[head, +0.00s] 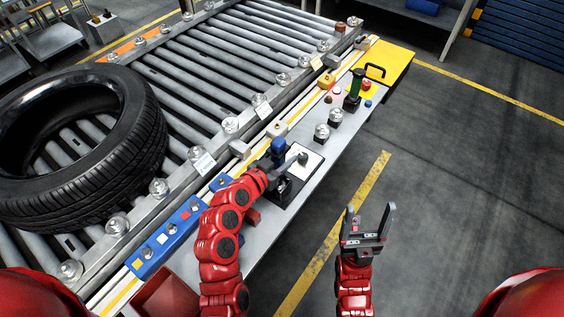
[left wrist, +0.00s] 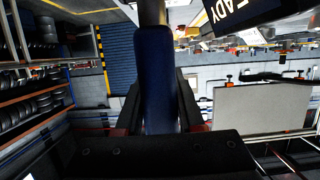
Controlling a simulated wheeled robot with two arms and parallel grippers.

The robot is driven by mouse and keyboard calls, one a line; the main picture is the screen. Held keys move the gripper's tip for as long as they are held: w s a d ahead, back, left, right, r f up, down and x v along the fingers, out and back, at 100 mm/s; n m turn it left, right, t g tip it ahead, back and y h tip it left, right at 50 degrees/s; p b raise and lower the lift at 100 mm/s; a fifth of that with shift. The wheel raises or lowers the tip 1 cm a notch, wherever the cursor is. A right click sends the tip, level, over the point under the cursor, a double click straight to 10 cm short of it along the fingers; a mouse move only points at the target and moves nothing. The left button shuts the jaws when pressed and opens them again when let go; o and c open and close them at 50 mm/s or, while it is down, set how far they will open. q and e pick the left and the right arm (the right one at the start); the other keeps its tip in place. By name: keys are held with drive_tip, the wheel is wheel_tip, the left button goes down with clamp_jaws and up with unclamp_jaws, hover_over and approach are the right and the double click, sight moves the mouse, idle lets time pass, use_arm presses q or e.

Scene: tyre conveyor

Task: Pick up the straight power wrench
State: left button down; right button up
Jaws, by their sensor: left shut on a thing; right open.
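My left gripper (head: 270,168) is shut on a blue-handled power wrench (head: 278,147) at the workbench beside the conveyor. In the left wrist view, the wrench's dark blue grip (left wrist: 158,85) stands between the two black fingers of my left gripper (left wrist: 160,112). My gripper and arm hide much of the wrench in the head view, so I cannot tell its full shape or whether it is clear of its black stand (head: 285,190). A second tool, green and black (head: 355,86), stands upright further along the bench. My right gripper (head: 371,215) is open and empty, right of the bench.
A large black tyre (head: 130,150) lies on the roller conveyor (head: 210,65) at left. The narrow grey bench (head: 322,165) carries a blue button box (head: 168,228), several metal knobs and a yellow plate (head: 388,62) at its far end. The floor at right is open.

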use_arm(q)
wheel_tip(320, 180, up, 10)
drive_tip(key=b, duration=0.2)
idle(0.3)
idle(0.8)
